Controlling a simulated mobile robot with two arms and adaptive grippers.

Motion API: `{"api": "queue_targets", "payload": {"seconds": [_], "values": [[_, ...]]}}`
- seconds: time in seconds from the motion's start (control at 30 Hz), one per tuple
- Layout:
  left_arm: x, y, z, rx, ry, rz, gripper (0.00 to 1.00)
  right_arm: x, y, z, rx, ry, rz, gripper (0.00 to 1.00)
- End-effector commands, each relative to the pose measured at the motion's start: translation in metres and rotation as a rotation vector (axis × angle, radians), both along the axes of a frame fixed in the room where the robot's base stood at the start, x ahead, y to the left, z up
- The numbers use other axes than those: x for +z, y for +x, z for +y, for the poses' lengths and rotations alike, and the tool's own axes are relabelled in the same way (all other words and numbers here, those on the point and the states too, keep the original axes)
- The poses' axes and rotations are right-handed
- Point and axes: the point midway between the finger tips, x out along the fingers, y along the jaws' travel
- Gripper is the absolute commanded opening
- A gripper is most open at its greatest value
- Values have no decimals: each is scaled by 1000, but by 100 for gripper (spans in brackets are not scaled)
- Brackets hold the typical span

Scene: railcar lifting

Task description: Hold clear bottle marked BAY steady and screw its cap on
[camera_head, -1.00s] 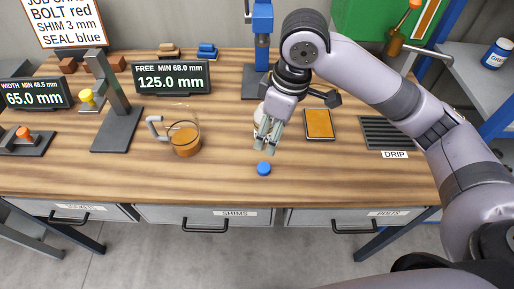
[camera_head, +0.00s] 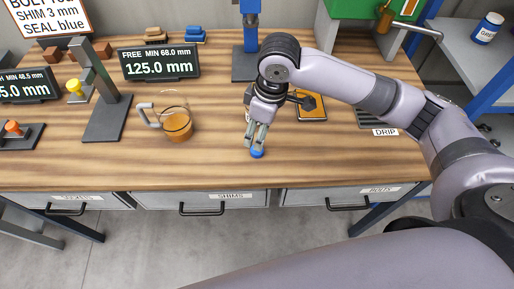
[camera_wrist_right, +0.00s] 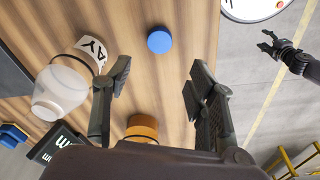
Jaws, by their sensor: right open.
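The blue cap (camera_head: 257,153) lies on the wooden bench near its front edge. It also shows in the right wrist view (camera_wrist_right: 159,40), beyond the fingertips. My right gripper (camera_head: 256,139) is over the cap, its fingers apart and nothing between them; its open fingers also show in the wrist view (camera_wrist_right: 160,80). The clear bottle (camera_wrist_right: 62,88) stands left of the fingers in the wrist view, with no cap on it and part of its label, "AY", showing. A dark gripper (camera_wrist_right: 272,42), seemingly my left, hangs over the floor, fingers spread.
An orange-filled glass mug (camera_head: 176,125) stands left of my right gripper. A display (camera_head: 160,62) and a dark stand (camera_head: 107,118) are behind and left. The front bench strip is clear.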

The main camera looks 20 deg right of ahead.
Motion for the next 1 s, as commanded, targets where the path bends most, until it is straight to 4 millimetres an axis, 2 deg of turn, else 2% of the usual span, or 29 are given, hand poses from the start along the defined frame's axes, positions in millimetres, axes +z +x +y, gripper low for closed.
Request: {"api": "queue_targets", "payload": {"seconds": [0.1,0.2,0.4,0.67,0.83,1.0], "values": [[3,-3,0,0,0,4,48,-19,1,2,-1,0,3,52],[3,-8,0,0,1,12,48,-28,2,4,1,1,1,52],[3,-17,1,0,3,26,48,-32,3,4,1,1,-1,52],[6,-18,1,0,3,28,48,-37,2,2,-1,0,2,52],[16,-18,1,0,3,27,48,-62,0,-2,-1,-3,5,52],[17,-17,1,0,3,26,48,-81,3,1,0,0,1,52]]}}
